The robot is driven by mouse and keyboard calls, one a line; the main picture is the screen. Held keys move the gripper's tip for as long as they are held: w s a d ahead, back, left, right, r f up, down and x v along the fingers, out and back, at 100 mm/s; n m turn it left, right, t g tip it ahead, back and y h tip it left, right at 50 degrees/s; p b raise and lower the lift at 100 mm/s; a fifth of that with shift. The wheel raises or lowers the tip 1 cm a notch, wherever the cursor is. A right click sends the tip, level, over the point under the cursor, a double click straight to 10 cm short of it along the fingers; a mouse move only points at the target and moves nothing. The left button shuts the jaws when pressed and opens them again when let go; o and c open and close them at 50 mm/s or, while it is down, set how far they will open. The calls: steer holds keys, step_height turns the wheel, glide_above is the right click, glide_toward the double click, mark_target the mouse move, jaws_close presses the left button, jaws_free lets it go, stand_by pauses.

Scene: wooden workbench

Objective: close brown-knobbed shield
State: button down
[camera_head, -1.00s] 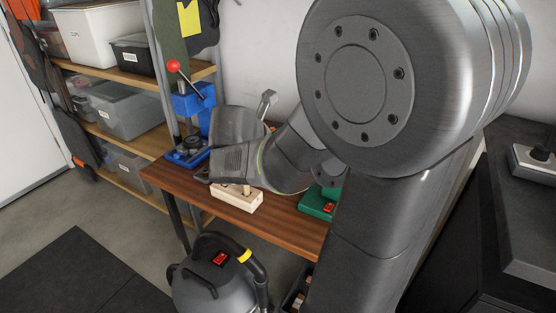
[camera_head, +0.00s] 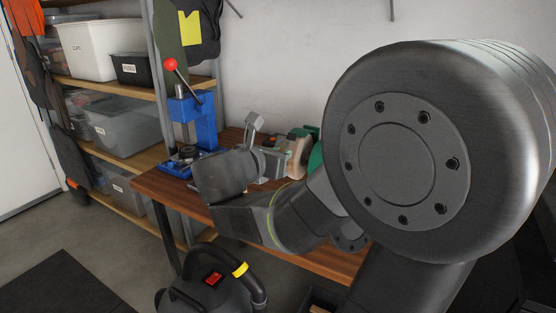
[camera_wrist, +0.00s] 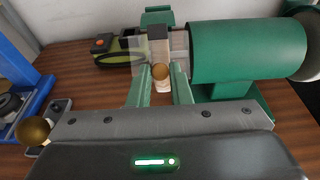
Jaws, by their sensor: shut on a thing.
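In the wrist view, a green bench grinder (camera_wrist: 235,52) with a round motor housing stands behind my gripper. A clear shield (camera_wrist: 118,54) shows in front of the grinder's left part. A pale piece lies just below the knob. How far the shield is tilted is hard to tell. In the head view, part of the green grinder (camera_head: 316,157) shows behind my arm, and my fingertips are hidden.
A blue press (camera_head: 203,122) with a red-knobbed lever stands at the bench's left. A grey metal device (camera_head: 254,128) is beside it. A green-and-black tool (camera_wrist: 122,58) lies behind. A vacuum (camera_head: 205,290) stands before the bench.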

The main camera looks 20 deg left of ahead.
steer(key=shift+f, duration=0.1)
stand_by(0.3)
steer(key=c, duration=1.3)
jaws_free()
steer(key=shift+c, duration=0.2)
steer(key=p+v, duration=0.4)
steer(key=v, duration=0.9)
steer(key=shift+s, duration=0.35)
steer(key=shift+d, duration=0.1)
steer(key=a+b+x, duration=0.1)
steer(key=b+x, duration=0.3)
steer(key=x, duration=0.9)
steer(key=shift+w+d, duration=0.35)
steer(key=shift+d, duration=0.05)
